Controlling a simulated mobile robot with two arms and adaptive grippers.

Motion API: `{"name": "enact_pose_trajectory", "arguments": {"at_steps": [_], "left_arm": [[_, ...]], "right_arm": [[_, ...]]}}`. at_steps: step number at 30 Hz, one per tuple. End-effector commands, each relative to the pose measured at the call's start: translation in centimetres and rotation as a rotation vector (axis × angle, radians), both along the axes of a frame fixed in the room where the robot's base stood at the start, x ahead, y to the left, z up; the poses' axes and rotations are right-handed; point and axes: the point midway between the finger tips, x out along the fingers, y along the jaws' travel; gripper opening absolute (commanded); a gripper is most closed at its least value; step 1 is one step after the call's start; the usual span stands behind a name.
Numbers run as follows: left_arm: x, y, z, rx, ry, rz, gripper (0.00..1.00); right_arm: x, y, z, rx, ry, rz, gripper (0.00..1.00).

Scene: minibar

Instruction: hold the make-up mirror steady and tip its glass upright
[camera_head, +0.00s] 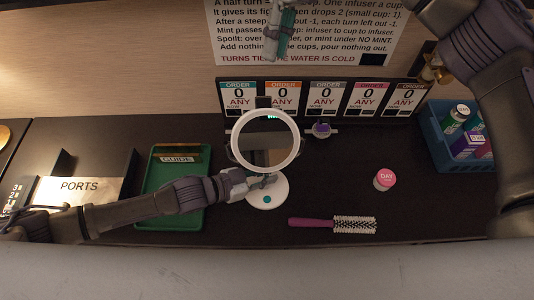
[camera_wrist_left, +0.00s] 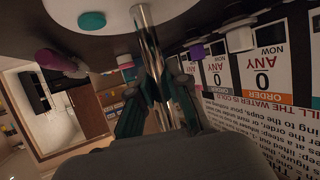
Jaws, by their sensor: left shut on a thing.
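The make-up mirror stands on the dark counter, with a round white-rimmed glass (camera_head: 265,162) and a white base (camera_head: 278,192) with a teal dot. The glass faces the head camera almost as a full circle, so it looks tilted back; its exact angle is unclear. My left gripper (camera_head: 262,181) is shut on the mirror's stem, just above the base. The left wrist view shows the chrome stem (camera_wrist_left: 150,40) between the fingers (camera_wrist_left: 160,105). My right gripper (camera_head: 279,42) is high at the back, apart from the mirror; its finger gap is unclear.
A green tray (camera_head: 150,207) and a PORTS board (camera_head: 80,186) lie left. A purple hairbrush (camera_head: 312,223) lies in front, and a pink-lidded jar (camera_head: 385,180) stands right. A blue crate (camera_head: 437,147) holds boxes. ORDER cards (camera_head: 323,97) line the back.

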Motion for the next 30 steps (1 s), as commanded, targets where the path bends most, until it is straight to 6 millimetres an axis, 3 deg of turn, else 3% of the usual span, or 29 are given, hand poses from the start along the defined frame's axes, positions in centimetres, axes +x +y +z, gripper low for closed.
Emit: {"name": "enact_pose_trajectory", "arguments": {"at_steps": [1,3,5,12,17,24,26,30], "left_arm": [[0.0,0.0,0.0,0.000,0.000,0.000,0.00],[0.0,0.0,0.0,0.000,0.000,0.000,0.00],[0.0,0.0,0.0,-0.001,0.000,0.000,0.00],[0.0,0.0,0.1,-0.001,0.000,0.000,0.00],[0.0,0.0,0.1,-0.001,0.000,0.000,0.00],[0.0,0.0,0.0,0.000,-0.001,0.000,0.00],[0.0,0.0,0.0,0.000,-0.001,0.000,0.00],[0.0,0.0,0.0,0.000,-0.001,0.000,0.00]], "right_arm": [[0.5,-0.1,-1.1,-0.003,-0.013,0.019,0.10],[1.5,-0.4,-3.3,-0.007,-0.052,0.071,0.00],[2.6,-0.9,-5.8,-0.016,-0.100,0.142,0.00],[7.2,-4.6,-17.7,-0.123,-0.297,0.592,0.00],[5.7,-5.6,-22.6,0.027,-0.221,0.835,0.00],[1.8,-1.7,-18.3,0.801,-0.230,0.949,0.00],[1.3,-1.6,-16.6,1.014,-0.294,0.961,0.00],[2.2,-2.6,-15.7,1.333,-0.589,1.019,0.00]]}}
